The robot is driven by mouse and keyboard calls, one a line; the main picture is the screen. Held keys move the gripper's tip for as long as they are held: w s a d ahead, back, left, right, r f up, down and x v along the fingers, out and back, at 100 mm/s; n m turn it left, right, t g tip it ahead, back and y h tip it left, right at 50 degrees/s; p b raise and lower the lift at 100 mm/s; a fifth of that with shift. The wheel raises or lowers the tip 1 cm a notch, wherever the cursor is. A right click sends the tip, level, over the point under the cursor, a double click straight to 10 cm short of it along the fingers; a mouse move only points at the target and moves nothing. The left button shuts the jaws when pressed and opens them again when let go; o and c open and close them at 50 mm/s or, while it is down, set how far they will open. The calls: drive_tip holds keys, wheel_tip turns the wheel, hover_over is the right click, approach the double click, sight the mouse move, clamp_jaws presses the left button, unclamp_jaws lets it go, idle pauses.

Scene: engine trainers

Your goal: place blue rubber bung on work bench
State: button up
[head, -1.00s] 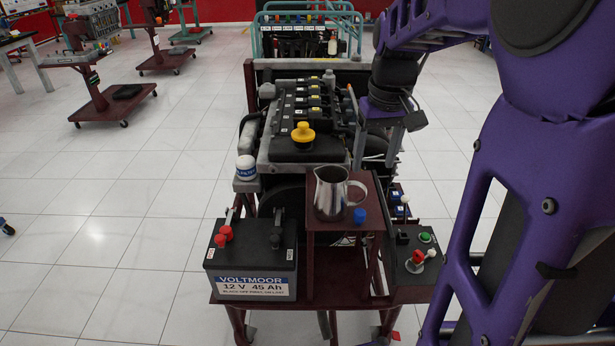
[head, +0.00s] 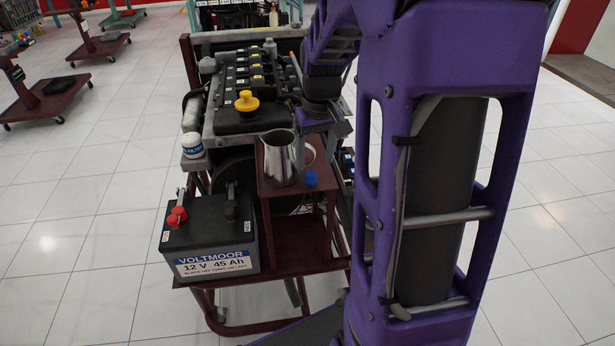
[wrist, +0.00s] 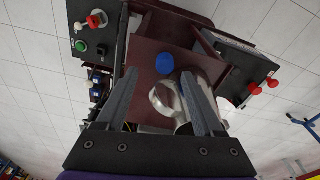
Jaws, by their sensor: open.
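The blue rubber bung (head: 311,178) stands on the small dark red raised shelf (head: 290,191) of the engine trainer, close beside a metal jug. It also shows in the wrist view (wrist: 165,63), between and just beyond the fingertips. My gripper (wrist: 157,75) is open and empty, pointing down toward the shelf. The right finger in the wrist view overlaps the jug; I cannot tell whether they touch. In the head view the gripper is largely hidden by my purple arm. I cannot make out a work bench in the current frames.
The metal jug (head: 277,160) stands next to the bung, its handle toward it. A battery (head: 212,232) with red clamps sits lower left. The engine (head: 250,92) with a yellow cap is behind. A switch panel (wrist: 93,35) shows in the wrist view. Open tiled floor lies left.

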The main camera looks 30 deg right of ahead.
sight(311, 173)
drive_tip(key=f, duration=0.3)
drive_tip(key=f+b, duration=0.1)
drive_tip(key=f, duration=0.1)
drive_tip(key=shift+w+a+f, duration=0.15)
drive_tip(key=shift+w+a, duration=0.15)
drive_tip(key=shift+a, duration=0.05)
clamp_jaws()
